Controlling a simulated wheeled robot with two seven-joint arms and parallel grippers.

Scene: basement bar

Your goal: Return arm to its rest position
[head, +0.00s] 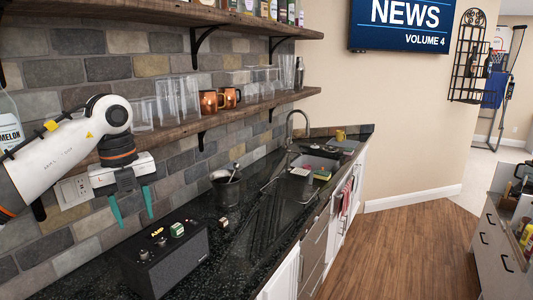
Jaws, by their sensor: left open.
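My left arm comes in from the left, in front of the brick wall and the lower shelf. Its gripper (131,208) points down with two green fingers spread apart and nothing between them. It hangs above the left end of the black counter, just above and behind a black box-shaped device (167,262). Small items sit on top of that device, including a green and white one (177,230). My right gripper is not in view.
Lower wooden shelf (205,122) holds glasses and copper mugs (209,102) close to my arm. A dark bucket (226,189) stands on the counter (207,208). Wooden floor at right is clear; drawers (497,248) stand beyond.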

